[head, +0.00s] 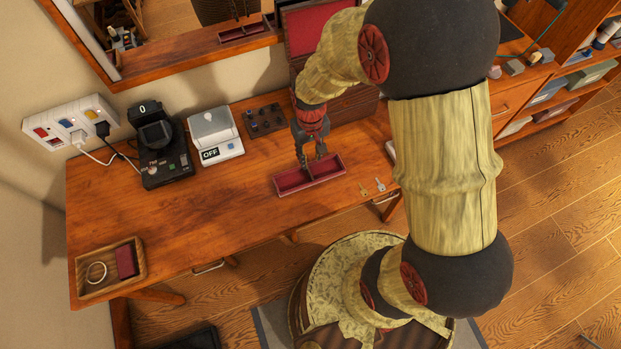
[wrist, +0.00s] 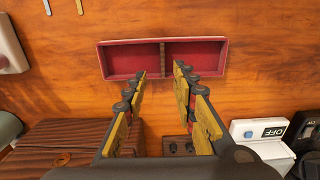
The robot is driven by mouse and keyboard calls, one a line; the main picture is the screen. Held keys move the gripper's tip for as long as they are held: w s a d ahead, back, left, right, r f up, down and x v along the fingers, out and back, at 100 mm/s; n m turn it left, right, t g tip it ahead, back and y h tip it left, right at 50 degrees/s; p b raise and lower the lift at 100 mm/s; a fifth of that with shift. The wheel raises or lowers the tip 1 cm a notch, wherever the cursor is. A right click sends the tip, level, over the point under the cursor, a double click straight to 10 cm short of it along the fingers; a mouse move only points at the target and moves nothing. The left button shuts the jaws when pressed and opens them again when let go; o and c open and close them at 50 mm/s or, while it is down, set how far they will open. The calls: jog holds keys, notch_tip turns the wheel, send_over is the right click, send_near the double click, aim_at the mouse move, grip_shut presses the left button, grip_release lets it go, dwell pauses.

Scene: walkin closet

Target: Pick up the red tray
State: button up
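The red tray (head: 294,183) is a small open rectangular tray with a divider making two compartments. It lies empty on the wooden desk (head: 225,215), and it also shows in the wrist view (wrist: 126,62). My gripper (head: 311,160) points down over the tray's middle in the head view. In the wrist view my gripper (wrist: 161,72) is open, its fingertips apart on either side of the divider line and overlapping the tray's near edge. Whether the fingertips touch the tray cannot be told.
A white device marked OFF (head: 214,136), a black device (head: 160,150) and a small dark tray (head: 264,118) stand left of my gripper. Keys (head: 371,187) lie right of the tray. A wooden tray (head: 82,263) sits far left. The desk between is clear.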

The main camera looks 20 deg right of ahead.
aim_at(309, 171)
notch_tip(309, 171, down, 3)
jog(key=shift+w+a+r+b, duration=0.1)
jog(key=shift+r+b, duration=0.1)
jog(key=shift+b, duration=0.2)
jog(key=f, duration=0.1)
jog(key=f+b, duration=0.1)
jog(key=f, duration=0.1)
jog(key=f+b, duration=0.1)
jog(key=shift+s+a+f, duration=0.15)
jog(key=shift+s+f, duration=0.15)
jog(key=shift+s, duration=0.05)
jog(key=shift+f, duration=0.35)
jog(key=c, duration=0.3)
jog(key=c, duration=0.4)
grip_shut()
